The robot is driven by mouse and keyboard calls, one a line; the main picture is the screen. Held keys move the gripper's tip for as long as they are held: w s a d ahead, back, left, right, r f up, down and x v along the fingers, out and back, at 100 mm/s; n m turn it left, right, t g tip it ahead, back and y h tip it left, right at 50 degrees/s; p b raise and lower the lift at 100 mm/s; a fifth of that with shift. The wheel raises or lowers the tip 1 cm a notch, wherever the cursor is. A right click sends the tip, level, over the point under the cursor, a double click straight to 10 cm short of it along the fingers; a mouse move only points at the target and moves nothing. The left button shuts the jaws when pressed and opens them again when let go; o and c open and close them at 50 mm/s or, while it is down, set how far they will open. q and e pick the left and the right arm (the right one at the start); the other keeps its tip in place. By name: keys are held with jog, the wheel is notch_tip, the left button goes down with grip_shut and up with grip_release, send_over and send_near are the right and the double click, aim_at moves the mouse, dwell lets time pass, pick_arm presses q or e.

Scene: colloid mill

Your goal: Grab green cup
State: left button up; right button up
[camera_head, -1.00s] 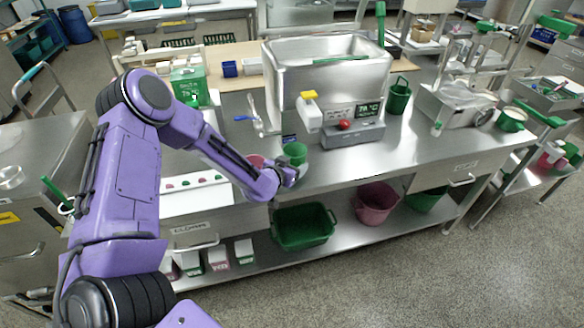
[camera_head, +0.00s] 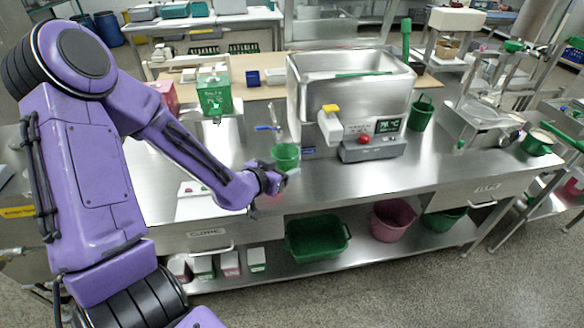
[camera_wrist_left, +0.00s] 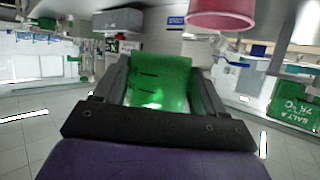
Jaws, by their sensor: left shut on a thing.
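The green cup (camera_head: 285,155) is upright at the front of the steel bench, left of the mill. My left gripper (camera_head: 277,180) is shut on it from the front side. In the left wrist view, the green cup (camera_wrist_left: 160,80) fills the space between the two fingers of the left gripper (camera_wrist_left: 160,92). I cannot tell clearly whether the cup's base touches the bench. My right gripper is not in view.
The steel mill (camera_head: 345,95) with its control panel (camera_head: 388,126) stands right of the cup. A green bin (camera_head: 318,240) and pink bucket (camera_head: 390,222) sit on the lower shelf. Bench right of the mill is partly clear.

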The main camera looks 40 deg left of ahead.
pick_arm(q)
jog(key=shift+s+a+r, duration=0.15)
jog(key=shift+s+r, duration=0.2)
jog(key=shift+s, duration=0.4)
jog(key=shift+s+a+r, duration=0.1)
jog(key=shift+s+r, duration=0.25)
jog(key=shift+s, duration=0.4)
